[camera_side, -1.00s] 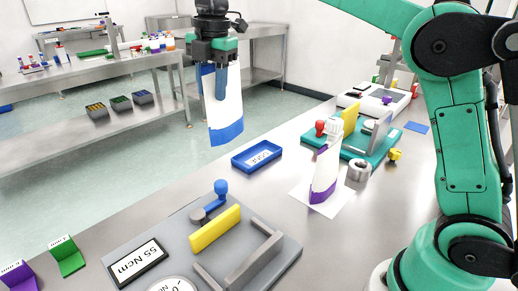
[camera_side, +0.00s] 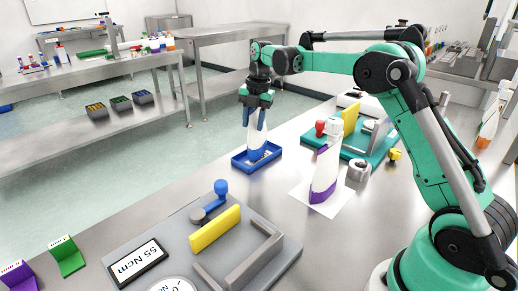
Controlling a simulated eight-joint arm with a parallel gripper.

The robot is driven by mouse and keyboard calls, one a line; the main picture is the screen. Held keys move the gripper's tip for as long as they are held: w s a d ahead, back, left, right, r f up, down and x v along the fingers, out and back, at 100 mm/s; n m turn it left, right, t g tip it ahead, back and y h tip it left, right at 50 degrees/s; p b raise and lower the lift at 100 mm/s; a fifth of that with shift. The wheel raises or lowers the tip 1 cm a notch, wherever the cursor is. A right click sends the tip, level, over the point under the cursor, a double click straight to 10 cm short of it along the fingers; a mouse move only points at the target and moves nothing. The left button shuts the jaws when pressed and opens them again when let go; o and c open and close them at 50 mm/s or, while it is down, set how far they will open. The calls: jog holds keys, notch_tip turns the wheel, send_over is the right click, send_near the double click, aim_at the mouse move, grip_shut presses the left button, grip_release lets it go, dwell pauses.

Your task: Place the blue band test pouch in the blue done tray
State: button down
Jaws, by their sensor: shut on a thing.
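The white pouch with a blue band (camera_side: 257,146) is upright at the blue done tray (camera_side: 240,165), its lower end within the tray's outline. Whether its bottom touches the tray floor I cannot tell. My gripper (camera_side: 255,117) points down with its blue fingers shut on the upper part of the pouch, directly above the tray. The tray sits near the table's far edge, and part of its floor is hidden behind the pouch.
A white pouch with a purple band (camera_side: 324,175) stands on a white sheet (camera_side: 301,194) to the right. A teal fixture (camera_side: 364,148) stands behind it. A grey fixture with a yellow block (camera_side: 214,229) is in front. Bare table lies between.

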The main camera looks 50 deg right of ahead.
jog(key=shift+f, duration=0.7)
jog(key=shift+f, duration=0.2)
jog(key=c, duration=0.5)
grip_release()
